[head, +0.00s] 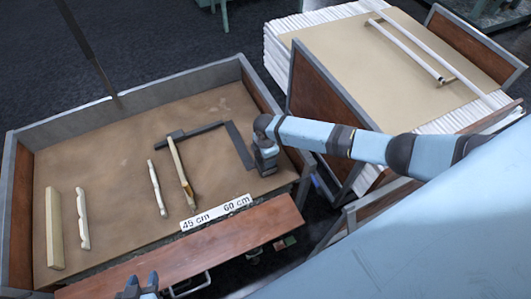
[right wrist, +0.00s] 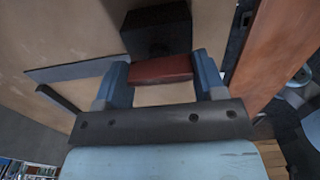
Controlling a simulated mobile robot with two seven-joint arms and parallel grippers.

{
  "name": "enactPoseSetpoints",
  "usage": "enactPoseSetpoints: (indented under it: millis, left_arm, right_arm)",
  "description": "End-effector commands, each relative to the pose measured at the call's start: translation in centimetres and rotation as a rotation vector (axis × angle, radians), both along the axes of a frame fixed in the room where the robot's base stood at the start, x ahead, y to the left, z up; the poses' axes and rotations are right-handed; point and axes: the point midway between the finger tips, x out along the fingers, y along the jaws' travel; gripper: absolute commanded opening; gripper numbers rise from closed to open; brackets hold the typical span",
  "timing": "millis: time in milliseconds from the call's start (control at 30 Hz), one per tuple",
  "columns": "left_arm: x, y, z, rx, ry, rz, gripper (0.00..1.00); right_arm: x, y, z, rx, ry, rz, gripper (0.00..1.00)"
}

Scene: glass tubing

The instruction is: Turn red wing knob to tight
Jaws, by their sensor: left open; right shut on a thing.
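The red wing knob (right wrist: 162,69) shows in the right wrist view, next to a dark block (right wrist: 156,28). My right gripper (right wrist: 161,75) is shut on it, with one blue finger on each side. In the head view, the right arm reaches in from the right to the dark fixture at the tray's right side, and the knob is hidden there. My left gripper (head: 140,286) is at the bottom edge of the head view, open, apart from the fixture and only partly in frame. The knob's tightness cannot be told.
A second table (head: 350,62) with white tubes (head: 410,48) stands at the back right.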

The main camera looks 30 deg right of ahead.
Motion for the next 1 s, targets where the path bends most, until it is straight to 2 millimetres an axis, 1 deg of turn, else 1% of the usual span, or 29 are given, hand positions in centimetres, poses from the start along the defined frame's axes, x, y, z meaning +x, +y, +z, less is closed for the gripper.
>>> enactPoseSetpoints:
  millis: [200,567,600,700,1000]
  left_arm:
    - [-0.03,0.01,0.27,0.0,0.0,0.001,0.43]
    - [0.0,0.01,0.3,-0.001,-0.001,0.001,0.43]
    - [0.0,0.01,0.3,-0.001,-0.001,0.001,0.43]
    - [0.0,0.01,0.31,-0.001,-0.001,0.001,0.43]
    - [0.03,0.02,0.31,-0.001,-0.002,0.001,0.43]
  right_arm:
    - [0.17,-0.2,0.16,-0.002,-0.002,-0.033,0.4]
    - [0.18,-0.21,0.15,-0.002,-0.002,-0.036,0.4]
    - [0.18,-0.21,0.15,-0.002,-0.003,-0.036,0.68]
    - [0.15,-0.19,0.13,-0.002,-0.002,-0.035,0.89]
    - [0.08,-0.08,0.22,0.0,-0.001,-0.033,0.89]
